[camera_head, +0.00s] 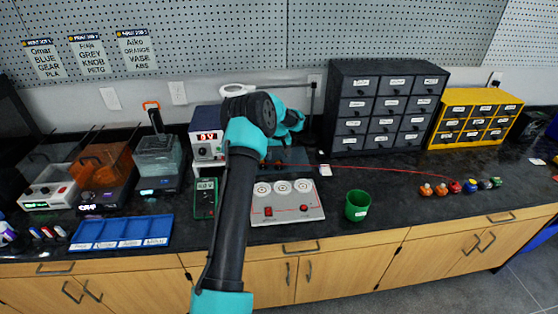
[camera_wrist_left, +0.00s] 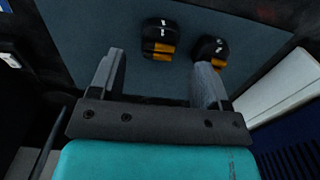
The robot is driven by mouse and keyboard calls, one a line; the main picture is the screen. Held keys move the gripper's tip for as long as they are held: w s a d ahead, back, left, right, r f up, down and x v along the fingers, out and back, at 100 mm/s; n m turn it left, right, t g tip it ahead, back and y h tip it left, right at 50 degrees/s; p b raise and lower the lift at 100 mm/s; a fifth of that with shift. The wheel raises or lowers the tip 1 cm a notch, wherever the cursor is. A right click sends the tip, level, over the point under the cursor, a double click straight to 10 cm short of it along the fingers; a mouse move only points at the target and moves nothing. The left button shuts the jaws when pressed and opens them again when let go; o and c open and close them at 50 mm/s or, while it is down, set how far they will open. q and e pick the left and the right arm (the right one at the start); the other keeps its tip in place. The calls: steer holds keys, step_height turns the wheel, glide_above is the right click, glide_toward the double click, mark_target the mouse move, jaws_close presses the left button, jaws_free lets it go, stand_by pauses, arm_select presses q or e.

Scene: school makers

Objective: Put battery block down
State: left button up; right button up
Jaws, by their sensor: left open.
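Two black-and-orange blocks, likely battery blocks, stand on a flat blue-grey surface in the left wrist view: one (camera_wrist_left: 158,40) ahead between the fingers, the other (camera_wrist_left: 211,50) just beyond the right fingertip. Whether that finger touches it is unclear. My left gripper (camera_wrist_left: 158,72) is open, with nothing seen held between its fingers. In the head view my left arm reaches over the middle of the counter and its fingers are hard to make out. Small dark-and-orange shapes (camera_head: 279,163) show beside the arm there. My right gripper is not in view.
A white board with three round dials (camera_head: 305,211) and a green cup (camera_head: 357,205) stand in front. A power supply (camera_head: 207,147) and multimeter (camera_head: 205,198) are left of the arm. Dark drawers (camera_head: 384,106) stand behind right.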

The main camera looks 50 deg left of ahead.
mark_target(279, 162)
arm_select(q)
step_height(279, 162, up, 8)
steer(key=shift+r, duration=0.2)
stand_by(0.5)
